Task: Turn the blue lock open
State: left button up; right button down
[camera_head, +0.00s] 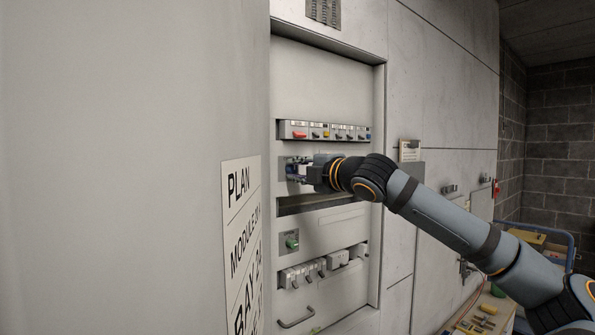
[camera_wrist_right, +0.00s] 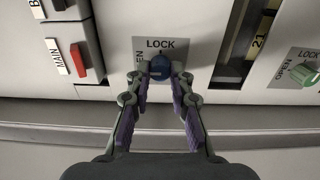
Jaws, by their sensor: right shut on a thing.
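The blue lock (camera_wrist_right: 161,68) is a round knob on a grey plate (camera_wrist_right: 186,48) marked LOCK above and OPEN at the left, partly covered. A pale mark on the knob's top points towards LOCK. In the right wrist view my right gripper (camera_wrist_right: 161,77) is shut on the blue knob, one finger on each side. In the head view the lock (camera_head: 291,170) shows as a small blue patch beside my right gripper (camera_head: 300,172), which reaches into the recessed cabinet from the right. My left gripper is in neither view.
A green knob (camera_head: 292,243) on its own plate sits below, also in the right wrist view (camera_wrist_right: 304,73). A breaker row with a red switch (camera_head: 299,134) runs above. A dark slot (camera_head: 315,204) lies under the lock. A panel with lettering (camera_head: 242,245) stands at the left.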

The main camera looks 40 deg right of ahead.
jog(key=c, duration=1.2)
grip_release()
